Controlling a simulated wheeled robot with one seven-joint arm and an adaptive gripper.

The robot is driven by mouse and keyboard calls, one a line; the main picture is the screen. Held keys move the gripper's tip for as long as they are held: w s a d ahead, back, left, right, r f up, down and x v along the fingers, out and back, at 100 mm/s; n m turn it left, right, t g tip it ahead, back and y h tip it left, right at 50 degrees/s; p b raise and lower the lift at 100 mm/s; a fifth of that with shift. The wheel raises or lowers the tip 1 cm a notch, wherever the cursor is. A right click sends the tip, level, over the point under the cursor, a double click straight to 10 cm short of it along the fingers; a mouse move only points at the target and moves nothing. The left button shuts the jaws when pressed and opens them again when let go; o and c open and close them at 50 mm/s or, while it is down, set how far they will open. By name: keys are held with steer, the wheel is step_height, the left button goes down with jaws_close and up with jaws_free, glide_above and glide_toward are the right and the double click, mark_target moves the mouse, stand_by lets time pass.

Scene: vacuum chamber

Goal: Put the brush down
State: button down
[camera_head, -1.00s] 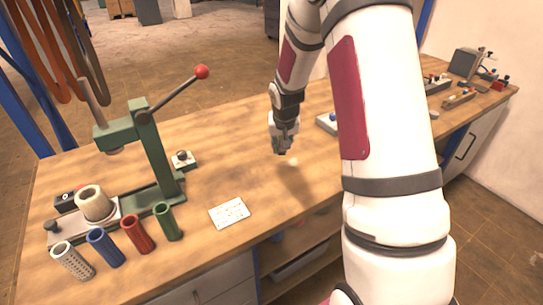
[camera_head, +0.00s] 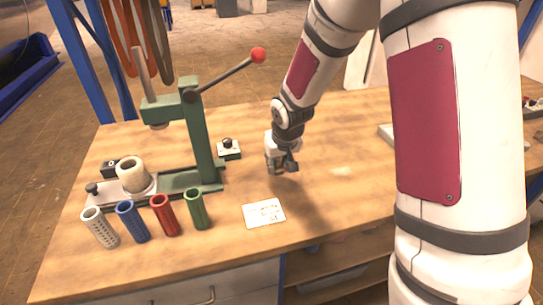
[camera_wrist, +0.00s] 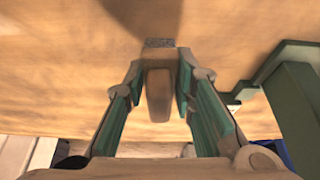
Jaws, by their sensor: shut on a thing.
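My gripper (camera_wrist: 158,75) is shut on the brush (camera_wrist: 158,95) in the wrist view. The brush has a plain wooden handle between the green-lined fingers and a dark grey, speckled end (camera_wrist: 160,43) beyond them. In the head view my gripper (camera_head: 281,168) is over the wooden workbench (camera_head: 330,205), right of the green press and behind the white card. The brush cannot be made out clearly there. I cannot tell whether it touches the bench top.
A green lever press (camera_head: 203,150) with a red knob stands left of my gripper. A small block with a black knob (camera_head: 228,150) is beside it. Several coloured tubes (camera_head: 197,210) stand at the front left. A white card (camera_head: 264,213) lies near the front edge. A pale patch (camera_head: 341,171) marks clear bench.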

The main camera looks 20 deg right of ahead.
steer(key=w, duration=0.8)
steer(key=shift+w+d+f, duration=0.25)
steer(key=shift+d+f, duration=0.1)
steer(key=shift+f, duration=0.05)
step_height(320, 180, down, 4)
steer(key=shift+r, duration=0.25)
steer(key=shift+f, duration=0.1)
steer(key=shift+s+f, duration=0.1)
steer(key=shift+f, duration=0.25)
steer(key=c, duration=1.3)
jaws_free()
steer(key=shift+f, duration=0.1)
steer(key=shift+c, duration=0.2)
